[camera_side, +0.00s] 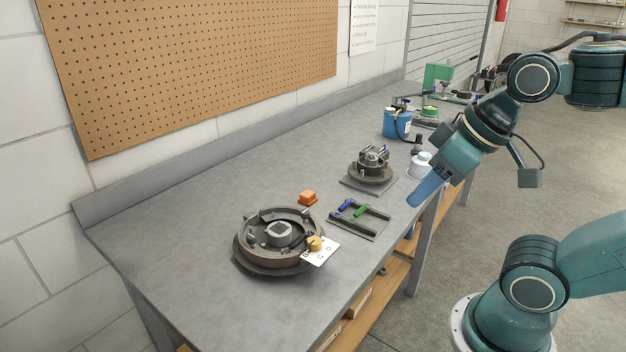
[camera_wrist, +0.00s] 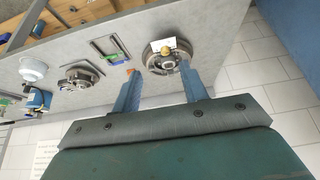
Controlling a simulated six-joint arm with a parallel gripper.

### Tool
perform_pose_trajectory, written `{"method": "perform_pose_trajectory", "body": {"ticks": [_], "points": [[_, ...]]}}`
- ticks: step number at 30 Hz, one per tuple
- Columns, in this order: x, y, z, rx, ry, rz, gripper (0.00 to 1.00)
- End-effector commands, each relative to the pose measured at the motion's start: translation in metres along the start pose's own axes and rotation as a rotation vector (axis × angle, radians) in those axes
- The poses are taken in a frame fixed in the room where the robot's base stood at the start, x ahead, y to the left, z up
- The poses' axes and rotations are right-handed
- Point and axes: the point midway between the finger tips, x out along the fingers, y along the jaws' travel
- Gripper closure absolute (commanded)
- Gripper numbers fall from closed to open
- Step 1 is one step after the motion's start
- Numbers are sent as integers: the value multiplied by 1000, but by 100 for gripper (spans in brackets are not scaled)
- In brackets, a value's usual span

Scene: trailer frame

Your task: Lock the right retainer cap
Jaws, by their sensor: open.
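A round brake-like assembly (camera_side: 246,256) lies flat near the close end of the bench, with a grey square hub in its middle and curved shoes around it. A yellow knob-like piece (camera_side: 315,243) sits at its right edge, beside a white lettered card (camera_side: 324,255). I cannot tell which part is the right retainer cap. In the wrist view, the assembly (camera_wrist: 153,68) and the yellow piece (camera_wrist: 167,50) show beyond the fingertips. My gripper (camera_wrist: 159,71) is open and empty. In the side view, my gripper (camera_side: 424,190) hangs high at the bench's right edge, apart from the assembly.
An orange block (camera_side: 308,197) lies behind the assembly. A tray (camera_side: 350,229) with blue- and green-handled tools lies right of it. Farther back stand a smaller hub unit (camera_side: 371,172), a white pot (camera_side: 420,163) and a blue can (camera_side: 396,124). The bench front is clear.

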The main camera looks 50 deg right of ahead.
Motion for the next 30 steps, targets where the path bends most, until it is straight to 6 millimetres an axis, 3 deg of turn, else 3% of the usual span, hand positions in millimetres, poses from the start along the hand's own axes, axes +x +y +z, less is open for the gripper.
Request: {"method": "perform_pose_trajectory", "body": {"ticks": [11, 20, 30], "points": [[0, 2, -18, -45, -31, 4, 57], [10, 8, -68, -176, -115, 3, 57], [40, 21, -127, -342, -219, -20, 57]]}}
